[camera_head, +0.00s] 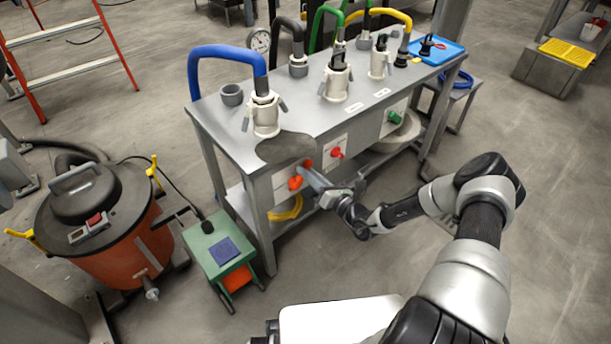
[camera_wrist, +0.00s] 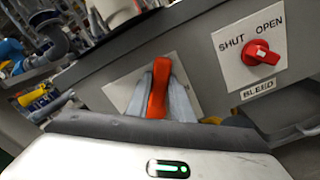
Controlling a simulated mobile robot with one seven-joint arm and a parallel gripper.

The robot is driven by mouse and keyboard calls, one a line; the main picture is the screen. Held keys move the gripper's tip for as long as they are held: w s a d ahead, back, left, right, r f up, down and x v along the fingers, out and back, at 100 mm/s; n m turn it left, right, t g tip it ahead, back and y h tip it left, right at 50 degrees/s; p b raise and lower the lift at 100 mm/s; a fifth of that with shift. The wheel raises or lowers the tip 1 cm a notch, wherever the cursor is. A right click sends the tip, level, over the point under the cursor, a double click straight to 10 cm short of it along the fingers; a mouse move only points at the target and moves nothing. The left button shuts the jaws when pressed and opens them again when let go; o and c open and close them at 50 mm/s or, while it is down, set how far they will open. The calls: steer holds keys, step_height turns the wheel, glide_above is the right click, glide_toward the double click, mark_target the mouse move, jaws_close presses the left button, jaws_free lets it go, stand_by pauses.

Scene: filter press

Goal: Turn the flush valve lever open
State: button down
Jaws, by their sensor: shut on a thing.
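An orange-red lever (camera_wrist: 158,90) stands between the two grey fingers of my gripper (camera_wrist: 163,95) in the wrist view. The fingers are shut on it. The lever is on a pale plate (camera_wrist: 125,90) on the bench's front face; any lettering there is hidden or unreadable, so I cannot read its name. In the head view my gripper (camera_head: 311,177) reaches the bench front from the right, beside the orange lever (camera_head: 295,183). The lever's exact angle is hard to tell.
To the right is a plate marked SHUT, OPEN and BLEED with a red knob (camera_wrist: 260,54). A green knob (camera_head: 396,118) sits further along the metal bench (camera_head: 205,122). An orange vacuum drum (camera_head: 115,250) and green cart (camera_head: 220,247) stand left.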

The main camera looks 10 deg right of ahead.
steer(key=shift+w+d+f+m+b, duration=0.15)
steer(key=shift+d+f+m+b, duration=0.2)
steer(key=shift+m, duration=0.65)
steer(key=shift+f, duration=0.1)
steer(key=c, duration=1.6)
jaws_free()
steer(key=shift+o, duration=0.2)
steer(key=p+v, duration=0.3)
steer(key=v, duration=1.4)
steer(key=shift+d, duration=0.2)
